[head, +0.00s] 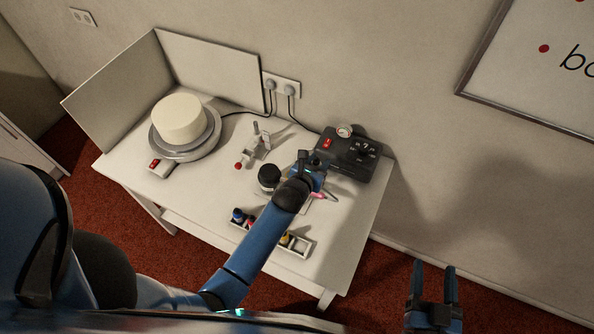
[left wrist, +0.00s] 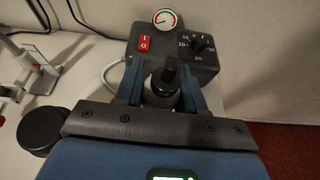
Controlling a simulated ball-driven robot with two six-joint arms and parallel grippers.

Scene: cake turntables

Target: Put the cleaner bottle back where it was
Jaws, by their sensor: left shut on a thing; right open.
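My left gripper (head: 314,174) is over the right part of the white table, just in front of the black compressor box. The bottle stands between the blue fingers. In the head view the gripper and arm mostly hide it, and I cannot tell whether its base touches the table. A white rack (head: 299,246) with several small colored bottles lies at the table's front edge, partly behind my left arm. My right gripper (head: 434,267) is open and empty, off the table's right side.
The compressor box (head: 357,150) has a gauge and red switch. A black-lidded jar (head: 269,178) stands left of my left gripper. A small stand (head: 256,150) is further back. A white cake (head: 180,118) sits on a turntable (head: 168,152) before screen panels (head: 215,72). The front-left table is clear.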

